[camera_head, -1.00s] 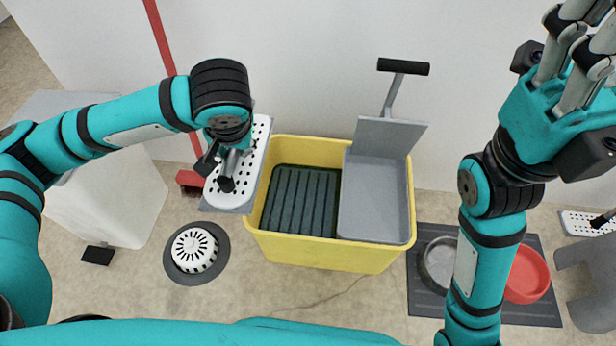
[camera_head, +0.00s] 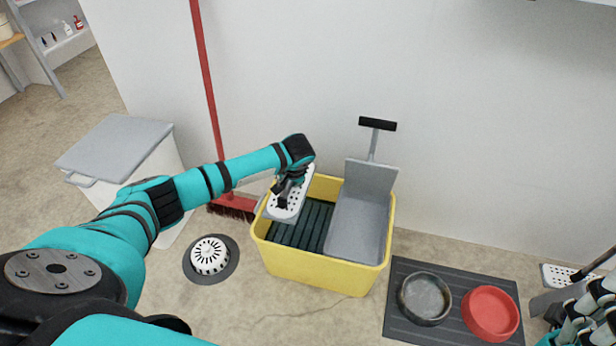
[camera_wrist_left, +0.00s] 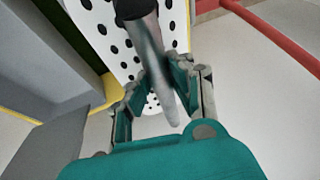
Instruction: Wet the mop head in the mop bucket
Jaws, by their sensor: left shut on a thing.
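The yellow mop bucket (camera_head: 318,273) stands on the floor near the wall, with a dark ribbed part on its left and a grey wringer (camera_head: 357,229) with a black-handled lever on its right. My left gripper (camera_head: 287,188) is shut on the short grey handle of the mop head (camera_head: 287,210), a white plate with dark holes. The mop head is tilted over the left part of the bucket; its exact height is unclear. The wrist view shows the fingers (camera_wrist_left: 160,88) around the handle and the mop head (camera_wrist_left: 105,35) beyond. My right gripper (camera_head: 590,308) is at the lower right, partly cut off.
A red broom (camera_head: 207,90) leans on the wall behind my left arm. A white bin (camera_head: 120,150) with a grey lid stands left. A floor drain (camera_head: 210,257) lies left of the bucket. Two bowls (camera_head: 425,297) (camera_head: 490,312) sit on a dark mat right.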

